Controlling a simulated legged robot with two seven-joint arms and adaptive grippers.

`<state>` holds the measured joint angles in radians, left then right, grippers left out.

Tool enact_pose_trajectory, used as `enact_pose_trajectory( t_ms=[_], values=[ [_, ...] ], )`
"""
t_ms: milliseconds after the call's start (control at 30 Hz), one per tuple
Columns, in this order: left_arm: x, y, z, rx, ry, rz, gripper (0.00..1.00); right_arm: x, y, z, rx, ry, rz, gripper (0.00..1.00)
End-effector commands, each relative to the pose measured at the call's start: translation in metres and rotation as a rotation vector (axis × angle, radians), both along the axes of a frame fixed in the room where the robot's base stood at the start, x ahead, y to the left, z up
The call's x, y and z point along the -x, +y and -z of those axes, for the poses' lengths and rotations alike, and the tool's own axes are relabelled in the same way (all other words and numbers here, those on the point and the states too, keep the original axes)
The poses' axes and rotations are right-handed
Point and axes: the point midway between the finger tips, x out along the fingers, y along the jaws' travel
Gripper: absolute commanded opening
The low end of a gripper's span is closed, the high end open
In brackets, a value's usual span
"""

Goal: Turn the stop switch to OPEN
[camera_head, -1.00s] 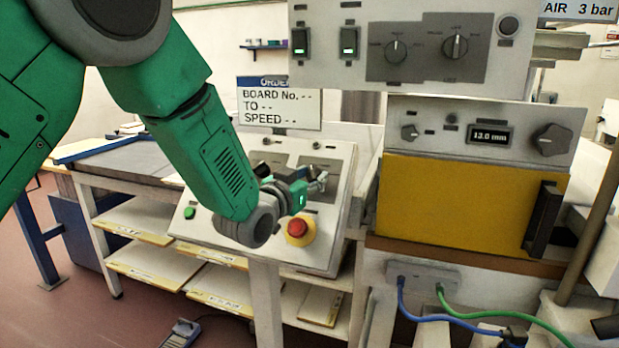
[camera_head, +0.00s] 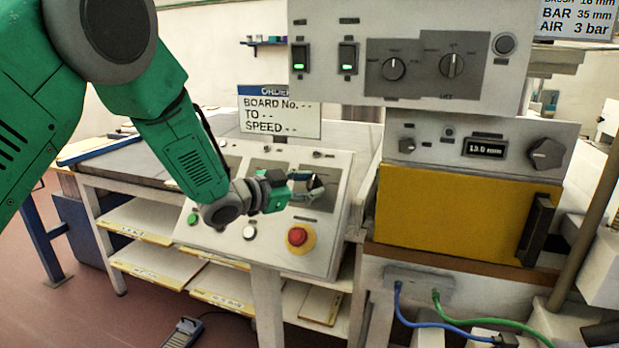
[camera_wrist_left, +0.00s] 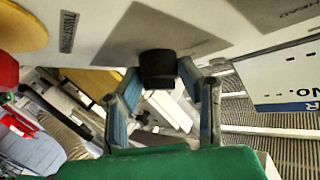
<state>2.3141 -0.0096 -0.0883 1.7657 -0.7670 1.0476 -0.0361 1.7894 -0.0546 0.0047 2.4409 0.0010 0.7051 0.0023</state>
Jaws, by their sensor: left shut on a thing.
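The sloped console (camera_head: 290,258) carries a red stop button on a yellow ring (camera_head: 297,238). Above that button, my left gripper (camera_head: 314,186) is at a grey plate on the panel. In the left wrist view, the fingers of my left gripper (camera_wrist_left: 159,74) are shut on a black knob (camera_wrist_left: 158,64), one finger on each side. The knob stands on a darker grey plate (camera_wrist_left: 125,35). Its position marks are hidden or unreadable, so I cannot tell which way it points. My right gripper is not in view.
A white button (camera_head: 249,232) and a green button (camera_head: 192,218) are on the console's lower left. A control box with rotary knobs (camera_head: 451,65) hangs above a yellow door (camera_head: 445,216) at right. An order sign (camera_head: 279,112) stands behind the console.

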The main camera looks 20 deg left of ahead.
Motion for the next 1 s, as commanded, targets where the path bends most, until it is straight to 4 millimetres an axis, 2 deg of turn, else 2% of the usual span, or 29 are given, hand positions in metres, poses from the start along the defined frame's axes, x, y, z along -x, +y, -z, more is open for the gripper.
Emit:
enact_pose_trajectory(
  t_ms=[100, 333, 933, 967, 1000],
  values=[
    [0.001, 0.001, 0.003, -0.057, 0.012, 0.051, 0.03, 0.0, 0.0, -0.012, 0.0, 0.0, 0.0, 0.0],
    [0.0, 0.001, 0.004, -0.127, 0.009, 0.122, 0.03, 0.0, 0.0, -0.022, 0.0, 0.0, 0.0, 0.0],
    [0.0, 0.001, 0.005, -0.156, 0.008, 0.151, 0.03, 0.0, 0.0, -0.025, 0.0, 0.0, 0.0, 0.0],
    [0.0, 0.001, 0.005, -0.156, 0.008, 0.151, 0.39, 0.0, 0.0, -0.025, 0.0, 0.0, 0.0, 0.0],
    [0.0, 0.001, 0.005, -0.156, 0.007, 0.152, 0.52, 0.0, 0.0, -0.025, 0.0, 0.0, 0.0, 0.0]
  ],
)
